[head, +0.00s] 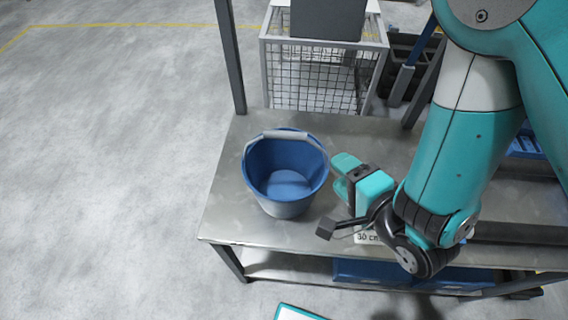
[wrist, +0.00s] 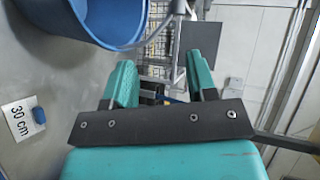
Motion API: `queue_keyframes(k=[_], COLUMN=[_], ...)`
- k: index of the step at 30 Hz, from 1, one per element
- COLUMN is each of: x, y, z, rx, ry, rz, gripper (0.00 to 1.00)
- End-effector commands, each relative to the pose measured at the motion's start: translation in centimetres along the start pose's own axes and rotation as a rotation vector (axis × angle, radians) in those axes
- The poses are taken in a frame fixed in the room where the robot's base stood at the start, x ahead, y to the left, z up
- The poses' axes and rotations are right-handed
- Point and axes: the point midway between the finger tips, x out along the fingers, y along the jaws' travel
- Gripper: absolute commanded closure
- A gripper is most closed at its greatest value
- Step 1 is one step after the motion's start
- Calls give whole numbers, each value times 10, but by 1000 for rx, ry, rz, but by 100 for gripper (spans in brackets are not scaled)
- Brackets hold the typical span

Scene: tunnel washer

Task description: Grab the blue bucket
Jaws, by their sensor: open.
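The blue bucket (head: 283,180) stands upright and looks empty on a metal table (head: 228,190). Its pale handle (head: 285,136) lies along the far rim. My gripper (head: 346,178) is just right of the bucket, its teal fingers apart, with nothing between them. In the wrist view, part of the bucket (wrist: 112,25) shows at the top left, to the left of my gripper (wrist: 160,76) and outside its fingers. The rest of the bucket is cut off there.
A "30 cm" label (head: 366,238) lies on the table by my wrist. A wire mesh cart (head: 310,85) stands behind the table. A dark table post (head: 231,60) rises behind the bucket. Blue crates (head: 370,272) sit on the lower shelf. Open floor (head: 100,180) lies left.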

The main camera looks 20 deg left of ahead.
Motion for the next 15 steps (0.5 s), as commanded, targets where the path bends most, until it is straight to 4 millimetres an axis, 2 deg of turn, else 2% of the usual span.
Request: queue_keyframes(k=[3,8,11,15], x=[-16,-25,-19,-1], y=[-4,-4,-3,-3], z=[17,28,30,31], rx=[78,136,145,145], ry=[-50,-95,-103,-102], rz=[-88,-157,-174,-181], gripper=[48,48,48,48])
